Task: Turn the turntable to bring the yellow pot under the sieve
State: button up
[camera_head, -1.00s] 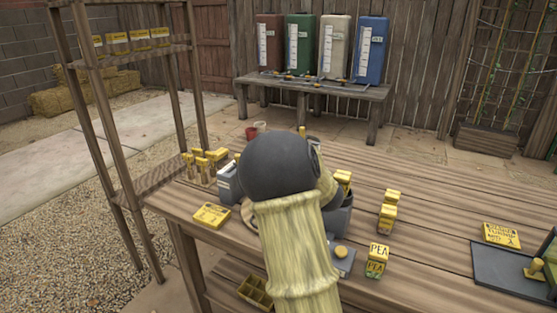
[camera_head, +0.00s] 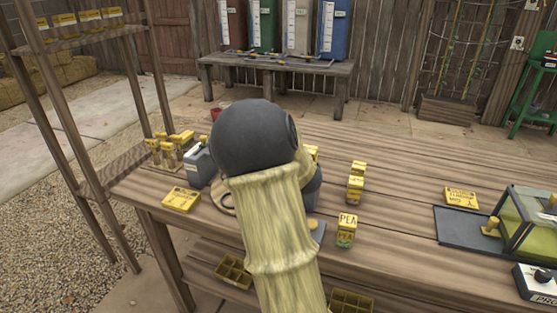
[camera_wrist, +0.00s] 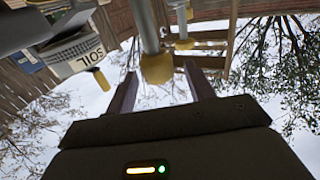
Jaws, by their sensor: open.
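My gripper (camera_wrist: 161,74) is open in the wrist view, with two dark fingers apart. A yellow knob (camera_wrist: 157,69) on a grey post shows between or just beyond the fingertips; I cannot tell whether they touch it. A tan rounded edge (camera_head: 222,201), perhaps the turntable, shows left of my arm. I cannot make out the yellow pot or the sieve.
A grey-blue box (camera_head: 199,167) and several yellow-topped items (camera_head: 170,147) stand left on the wooden bench (camera_head: 400,215). A PEA packet (camera_head: 347,223) and more yellow packets (camera_head: 356,182) stand right of my arm. A dark tray (camera_head: 455,228) lies farther right, with clear bench between.

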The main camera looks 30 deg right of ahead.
jog(key=s+d, duration=0.2)
jog(key=s, duration=1.1)
jog(key=shift+s, duration=0.35)
